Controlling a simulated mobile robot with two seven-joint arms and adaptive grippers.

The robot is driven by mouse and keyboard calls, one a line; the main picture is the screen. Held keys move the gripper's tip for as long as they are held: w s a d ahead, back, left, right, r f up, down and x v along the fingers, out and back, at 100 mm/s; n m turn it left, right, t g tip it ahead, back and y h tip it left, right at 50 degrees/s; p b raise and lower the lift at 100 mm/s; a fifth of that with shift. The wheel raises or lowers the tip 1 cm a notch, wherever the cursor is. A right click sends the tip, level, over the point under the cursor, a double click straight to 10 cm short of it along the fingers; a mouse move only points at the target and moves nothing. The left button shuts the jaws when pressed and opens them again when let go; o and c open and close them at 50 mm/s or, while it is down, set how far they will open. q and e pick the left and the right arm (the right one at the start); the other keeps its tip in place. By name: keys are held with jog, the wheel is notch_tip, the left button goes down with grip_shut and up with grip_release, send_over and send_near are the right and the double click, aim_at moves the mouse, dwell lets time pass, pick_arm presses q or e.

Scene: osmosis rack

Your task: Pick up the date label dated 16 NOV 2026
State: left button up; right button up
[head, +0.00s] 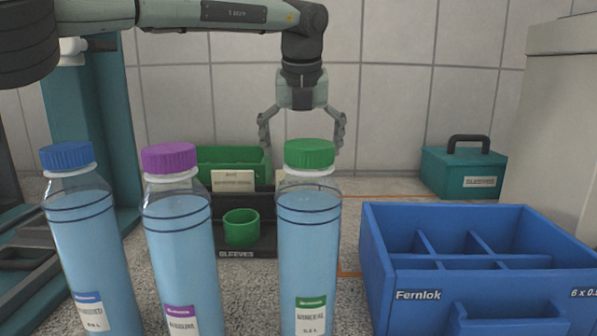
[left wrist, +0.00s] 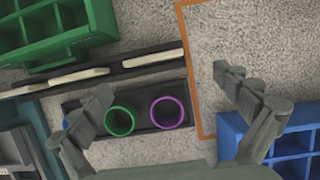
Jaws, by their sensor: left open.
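Cream date labels stand in a row on a dark holder behind the sleeve tray. In the head view one label (head: 233,180) shows clearly, with print too small to read, and another (head: 281,178) is mostly hidden by the green-capped bottle. In the left wrist view the labels are pale strips seen from above: a right one (left wrist: 159,57), a middle one (left wrist: 79,75) and a left one (left wrist: 16,90). I cannot tell which reads 16 NOV 2026. My left gripper (head: 303,128) is open and empty, above and behind the green-capped bottle. It also shows in the left wrist view (left wrist: 165,85).
Bottles with blue (head: 67,155), purple (head: 169,157) and green (head: 310,153) caps stand in front. A black tray (head: 243,253) holds a green sleeve (head: 241,227) and a purple sleeve (left wrist: 168,112). A blue divided crate (head: 415,310), teal box (head: 463,172) and green bin (head: 200,157) stand around.

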pick_arm(q)
jog(key=x, duration=0.5)
jog(key=p+x, duration=0.1)
jog(key=x, duration=0.1)
jog(key=shift+w+a+f, duration=0.15)
jog(key=shift+w+a, duration=0.2)
jog(key=shift+a, duration=0.05)
jog(key=c, duration=1.1)
pick_arm(e)
jog(key=shift+x, duration=1.05)
